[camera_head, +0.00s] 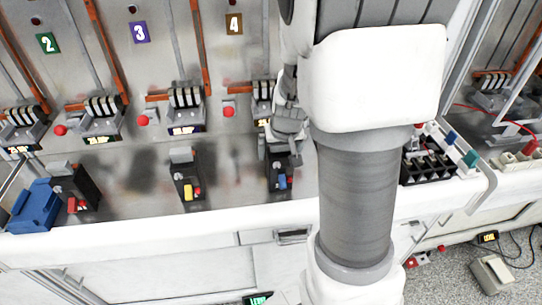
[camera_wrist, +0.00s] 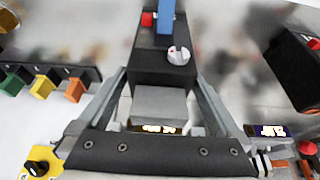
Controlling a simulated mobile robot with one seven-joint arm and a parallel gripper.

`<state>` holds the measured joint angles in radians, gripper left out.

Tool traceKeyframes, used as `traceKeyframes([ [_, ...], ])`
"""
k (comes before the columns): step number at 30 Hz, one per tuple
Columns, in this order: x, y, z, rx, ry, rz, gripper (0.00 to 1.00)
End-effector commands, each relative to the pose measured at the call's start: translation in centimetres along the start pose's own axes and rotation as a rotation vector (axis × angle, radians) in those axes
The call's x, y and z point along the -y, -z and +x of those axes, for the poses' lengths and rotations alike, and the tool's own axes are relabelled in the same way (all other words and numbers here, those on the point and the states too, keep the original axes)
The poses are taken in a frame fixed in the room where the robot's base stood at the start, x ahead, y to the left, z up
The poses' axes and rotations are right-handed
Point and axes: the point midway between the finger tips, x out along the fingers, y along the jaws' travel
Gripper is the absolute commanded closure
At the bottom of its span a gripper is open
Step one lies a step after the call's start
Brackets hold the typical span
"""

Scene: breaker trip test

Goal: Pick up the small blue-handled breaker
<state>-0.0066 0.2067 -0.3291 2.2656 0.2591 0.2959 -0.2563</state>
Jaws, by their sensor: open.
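The small blue-handled breaker (camera_head: 278,184) is a black block with a blue lever, standing near the bench's front edge in the head view. In the wrist view its black body (camera_wrist: 150,68) fills the upper middle, with the blue handle at the top, a round silver screw and a grey end block. My gripper (camera_head: 281,153) is over its rear end. In the wrist view my gripper (camera_wrist: 161,84) is open, one finger on each side of the breaker. I cannot tell whether either finger touches it.
A yellow-handled breaker (camera_head: 186,176) and a red-handled breaker (camera_head: 78,187) stand to the left. A blue block (camera_head: 34,206) sits far left. Several mounted switches, including one with a dark label (camera_head: 186,108), line the panel behind. A black rack (camera_head: 428,167) stands right of my arm.

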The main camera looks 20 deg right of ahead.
Motion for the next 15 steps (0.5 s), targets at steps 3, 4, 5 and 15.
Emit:
traceKeyframes([
  [3,-0.1,0.0,1.8,0.002,-0.001,0.001,0.00],
  [4,-0.1,-0.1,2.1,0.003,-0.001,0.001,0.00],
  [5,-0.1,0.0,2.3,0.003,-0.001,0.001,0.00],
  [15,0.0,0.1,2.7,-0.001,0.000,0.000,0.04],
])
